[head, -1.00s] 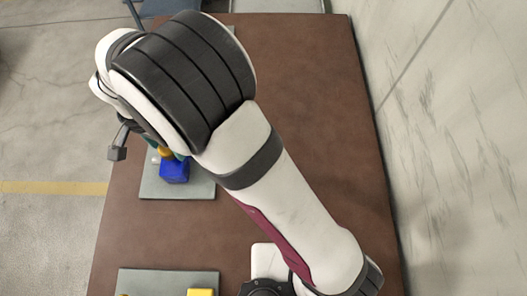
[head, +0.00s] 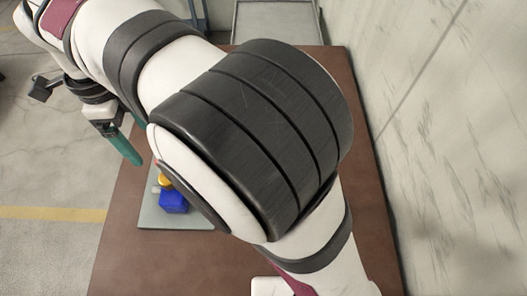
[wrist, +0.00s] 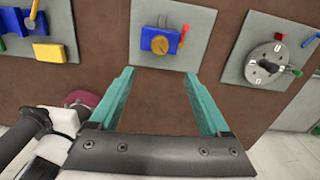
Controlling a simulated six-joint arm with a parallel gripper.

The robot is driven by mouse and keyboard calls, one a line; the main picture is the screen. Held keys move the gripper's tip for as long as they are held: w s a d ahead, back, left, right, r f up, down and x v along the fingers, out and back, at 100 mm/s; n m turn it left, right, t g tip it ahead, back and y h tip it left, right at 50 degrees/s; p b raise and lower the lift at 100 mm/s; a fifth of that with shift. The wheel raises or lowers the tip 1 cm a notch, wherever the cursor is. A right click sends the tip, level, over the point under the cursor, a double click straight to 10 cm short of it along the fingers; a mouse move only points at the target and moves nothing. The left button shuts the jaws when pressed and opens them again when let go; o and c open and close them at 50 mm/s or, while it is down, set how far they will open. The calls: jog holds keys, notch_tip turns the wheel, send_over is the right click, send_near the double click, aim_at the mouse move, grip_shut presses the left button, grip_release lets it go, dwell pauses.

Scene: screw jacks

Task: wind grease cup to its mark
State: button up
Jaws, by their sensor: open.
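A blue block with a round brass-coloured cap (wrist: 160,46), which looks like the grease cup, is mounted on a grey plate (wrist: 150,63) in the wrist view. Any mark is too small to make out. In the head view the blue block (head: 173,202) with its yellow-orange part (head: 165,181) shows on its plate, partly hidden by my arm. My gripper (wrist: 158,74) is open and empty, its two teal fingers apart and short of the plate. In the head view one teal finger (head: 124,147) hangs left of the plate.
In the wrist view, a plate with blue and yellow parts (wrist: 48,52) lies to the left. A plate with a round grey fixture (wrist: 267,64) and red and green handles lies to the right. The brown table (wrist: 100,40) is bare between them. A wall (head: 430,150) bounds the table's right.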

jog(key=s+d+r+n, duration=0.1)
jog(key=d+n, duration=0.3)
jog(key=d, duration=1.1)
jog(key=s+d+f+n+y, duration=0.1)
jog(key=s+d+f+n, duration=0.1)
jog(key=s+d+n, duration=0.3)
jog(key=s+d, duration=0.3)
jog(key=d, duration=0.3)
jog(key=shift+s+f+n+y, duration=0.3)
jog(key=shift+f+n, duration=0.05)
jog(key=shift+n, duration=0.05)
jog(key=shift+d, duration=0.1)
